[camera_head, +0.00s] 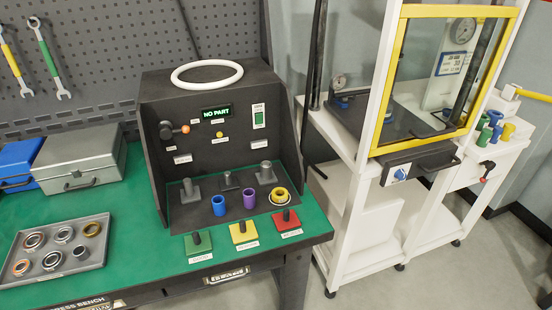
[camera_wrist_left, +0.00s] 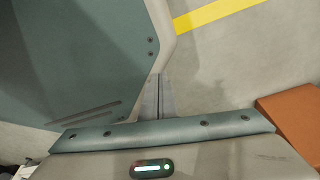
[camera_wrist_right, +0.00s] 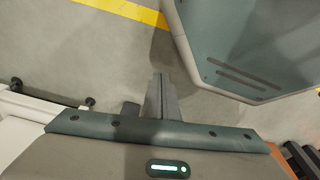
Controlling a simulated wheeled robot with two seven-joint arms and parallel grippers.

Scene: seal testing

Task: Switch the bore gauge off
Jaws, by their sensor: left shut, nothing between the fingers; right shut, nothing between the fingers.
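A dark grey bench unit, apparently the bore gauge (camera_head: 225,148), stands on the green bench in the head view. Its small display (camera_head: 215,113) is lit and reads "NO PART". A white and green switch (camera_head: 259,116) is on its upright panel, right of the display. A lever with an orange knob (camera_head: 185,129) is on the panel's left. Neither gripper shows in the head view. My left gripper (camera_wrist_left: 160,94) is shut and empty in the left wrist view, above the floor. My right gripper (camera_wrist_right: 161,95) is shut and empty in the right wrist view, also above the floor.
Blue, purple and yellow rings or sleeves (camera_head: 248,200) stand on the unit's base, before grey posts. Green, yellow and red pads (camera_head: 244,236) lie in front. A grey tray (camera_head: 60,260) of rings is at left. A yellow-framed glass cabinet (camera_head: 435,85) stands at right.

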